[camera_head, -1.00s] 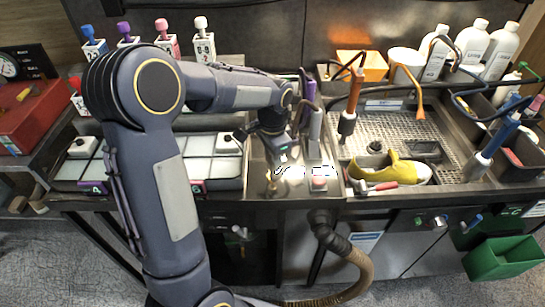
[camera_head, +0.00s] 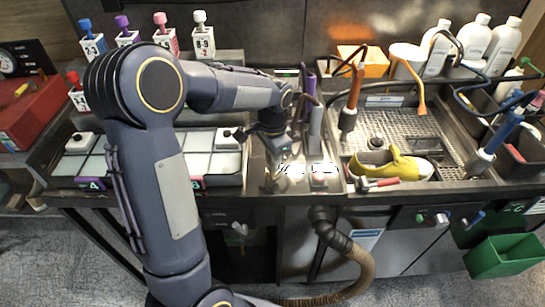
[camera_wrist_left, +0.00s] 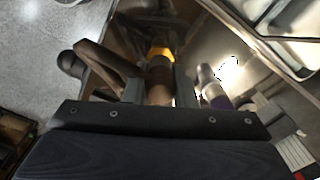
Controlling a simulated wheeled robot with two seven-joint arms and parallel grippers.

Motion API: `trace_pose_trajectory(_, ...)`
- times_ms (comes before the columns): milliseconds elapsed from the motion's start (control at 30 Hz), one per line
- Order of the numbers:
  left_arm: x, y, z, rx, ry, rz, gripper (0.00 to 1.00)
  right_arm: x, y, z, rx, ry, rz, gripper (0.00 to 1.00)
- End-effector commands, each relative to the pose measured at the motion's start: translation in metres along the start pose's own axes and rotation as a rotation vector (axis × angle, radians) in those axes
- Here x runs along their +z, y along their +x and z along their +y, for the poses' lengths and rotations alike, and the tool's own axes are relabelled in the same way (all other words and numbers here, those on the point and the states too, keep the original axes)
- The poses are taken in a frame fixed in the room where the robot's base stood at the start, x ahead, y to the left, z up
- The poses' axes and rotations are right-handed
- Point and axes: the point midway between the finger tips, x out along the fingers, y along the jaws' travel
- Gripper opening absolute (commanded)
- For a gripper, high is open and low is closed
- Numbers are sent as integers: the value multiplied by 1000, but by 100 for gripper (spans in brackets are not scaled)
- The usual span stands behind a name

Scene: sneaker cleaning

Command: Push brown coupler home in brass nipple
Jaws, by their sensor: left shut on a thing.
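My left gripper (camera_head: 277,158) is low over the metal counter between the white-panelled tray and the wash basin. In the left wrist view its fingers (camera_wrist_left: 150,88) are shut around the brown coupler (camera_wrist_left: 158,82). A yellow-gold ring (camera_wrist_left: 160,53) shows directly at the coupler's far end. I cannot tell whether this is the brass nipple or part of the coupler, nor whether any gap is left there. In the head view my gripper hides most of the coupler. My right gripper is not in view.
A yellow shoe (camera_head: 390,163) and a red-handled tool (camera_head: 378,184) lie at the front of the basin (camera_head: 418,118). Orange-handled (camera_head: 353,90) and blue-handled (camera_head: 500,135) tools stand nearby. A white-panelled tray (camera_head: 205,160) is at left. A brown hose (camera_head: 362,270) hangs below the counter.

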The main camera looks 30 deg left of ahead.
Motion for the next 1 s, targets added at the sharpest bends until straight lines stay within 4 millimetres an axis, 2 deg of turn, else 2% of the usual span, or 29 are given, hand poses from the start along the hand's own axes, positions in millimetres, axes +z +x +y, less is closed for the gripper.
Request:
trace_pose_trajectory(600,0,16,0,0,0,-1,5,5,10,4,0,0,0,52)
trace_pose_trajectory(633,0,16,0,0,0,-1,27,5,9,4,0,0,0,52)
trace_pose_trajectory(800,0,15,0,0,0,-1,49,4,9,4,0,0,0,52)
trace_pose_trajectory(1000,0,15,0,0,0,0,50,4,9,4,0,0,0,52)
